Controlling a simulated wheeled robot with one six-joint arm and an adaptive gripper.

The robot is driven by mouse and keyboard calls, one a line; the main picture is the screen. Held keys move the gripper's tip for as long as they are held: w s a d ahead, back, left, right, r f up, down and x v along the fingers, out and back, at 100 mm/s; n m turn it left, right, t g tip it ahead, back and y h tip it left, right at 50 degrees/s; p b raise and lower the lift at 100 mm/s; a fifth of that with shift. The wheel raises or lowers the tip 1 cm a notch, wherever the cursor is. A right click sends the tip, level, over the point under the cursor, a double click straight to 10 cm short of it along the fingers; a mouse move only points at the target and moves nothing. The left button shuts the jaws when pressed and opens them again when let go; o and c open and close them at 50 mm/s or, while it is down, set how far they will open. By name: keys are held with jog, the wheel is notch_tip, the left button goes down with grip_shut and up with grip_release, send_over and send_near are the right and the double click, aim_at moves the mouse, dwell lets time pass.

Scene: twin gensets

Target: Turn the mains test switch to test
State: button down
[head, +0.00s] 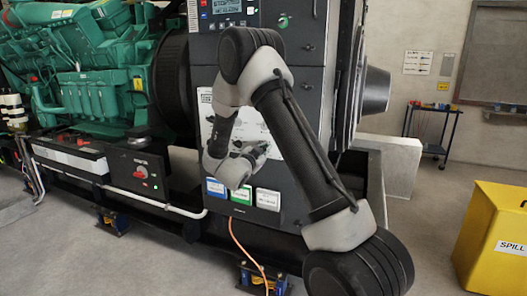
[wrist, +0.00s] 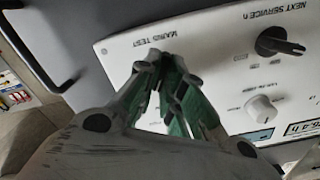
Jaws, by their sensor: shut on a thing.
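In the wrist view a white panel (wrist: 215,65) carries an upside-down MAINS TEST label (wrist: 158,39). My gripper (wrist: 158,58) has its fingertips together right at this label. It is shut on the mains test switch, which the fingertips almost wholly hide; its setting cannot be read. A black rotary knob (wrist: 280,42) under the NEXT SERVICE label and a pale round knob (wrist: 262,108) sit to the right, clear of the fingers. In the head view my gripper (head: 258,150) is at the front of the grey genset cabinet (head: 294,147), partly hidden by my wrist.
A green engine (head: 90,85) stands left. A yellow spill bin (head: 492,240) stands right. Floor between cabinet and bin is clear.

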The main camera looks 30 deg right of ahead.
jog(key=c, duration=1.5)
grip_release()
jog(key=shift+c, duration=0.2)
jog(key=v, duration=1.2)
